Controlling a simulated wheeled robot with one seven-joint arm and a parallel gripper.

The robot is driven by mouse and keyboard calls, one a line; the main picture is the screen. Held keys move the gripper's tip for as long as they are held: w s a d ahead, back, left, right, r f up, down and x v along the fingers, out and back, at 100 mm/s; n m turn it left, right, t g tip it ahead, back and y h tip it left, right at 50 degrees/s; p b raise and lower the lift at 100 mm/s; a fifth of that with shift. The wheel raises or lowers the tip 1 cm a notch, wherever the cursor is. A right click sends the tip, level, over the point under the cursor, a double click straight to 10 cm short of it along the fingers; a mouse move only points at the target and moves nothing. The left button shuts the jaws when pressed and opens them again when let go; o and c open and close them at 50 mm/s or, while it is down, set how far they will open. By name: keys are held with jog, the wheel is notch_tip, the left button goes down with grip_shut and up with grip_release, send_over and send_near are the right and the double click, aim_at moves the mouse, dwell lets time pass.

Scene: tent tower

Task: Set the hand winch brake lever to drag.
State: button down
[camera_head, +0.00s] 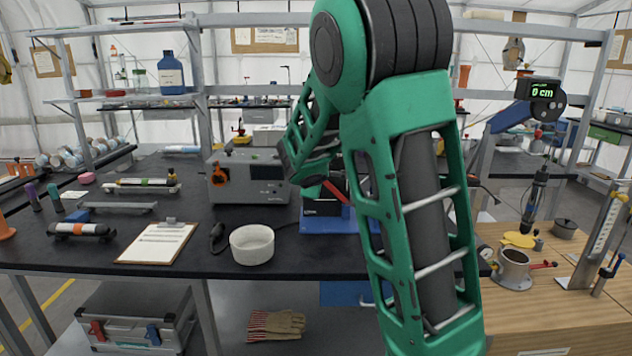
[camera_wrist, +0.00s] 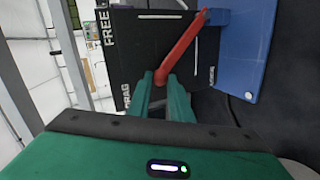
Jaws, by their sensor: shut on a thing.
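The hand winch is a black box (camera_head: 320,207) on a blue base (camera_head: 328,226) on the dark bench, partly hidden by my arm. Its red brake lever (camera_head: 340,191) shows beside my arm. In the wrist view the red lever (camera_wrist: 185,45) slants from the upper right down to my gripper (camera_wrist: 162,90), whose green fingers are shut around its lower end. The black face bears white words: FREE at the upper left, DRAG (camera_wrist: 127,96) at the lower left, and a third at the right, too small to read. The lever end lies between DRAG and that third word.
A grey box with an orange knob (camera_head: 247,178) stands left of the winch. A white bowl (camera_head: 252,244) and a clipboard (camera_head: 158,243) lie nearer the bench's front edge. A wooden table (camera_head: 560,318) with a cup (camera_head: 513,266) stands at right.

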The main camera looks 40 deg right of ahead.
jog(key=shift+s+d+f, duration=0.1)
jog(key=shift+s+d, duration=0.05)
jog(key=c, duration=1.6)
grip_release()
jog(key=v, duration=1)
jog(key=shift+a+r, duration=0.2)
jog(key=shift+a, duration=0.1)
